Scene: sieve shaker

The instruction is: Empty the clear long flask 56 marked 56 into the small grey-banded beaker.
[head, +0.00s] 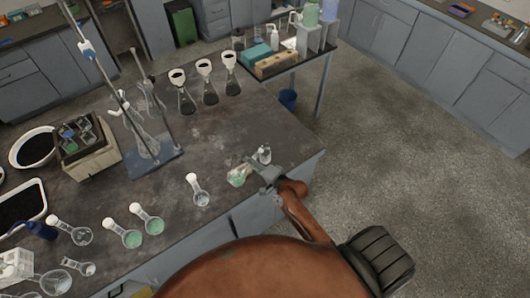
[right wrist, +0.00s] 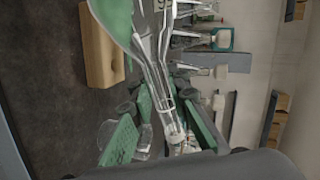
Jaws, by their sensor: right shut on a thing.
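My right gripper (head: 268,174) is over the bench near its right front edge, shut on the neck of a long clear glass flask. The flask's bulb (head: 238,177) holds pale green liquid and lies left of the gripper, tilted. In the right wrist view the green bulb (right wrist: 113,18) is at the upper left and the neck (right wrist: 158,80) runs down between the green finger pads. A label shows partly at the top; I cannot read it as 56. A small clear vessel (head: 264,154) shows just behind the gripper. I cannot make out the grey-banded beaker. My left gripper is not in view.
Long flasks with white stoppers lie on the bench, one clear (head: 200,194) and two green (head: 149,222) (head: 125,234). A metal stand (head: 155,164) with glassware is left of centre. Several funnel-topped flasks (head: 208,90) stand behind. The bench between these and the gripper is clear.

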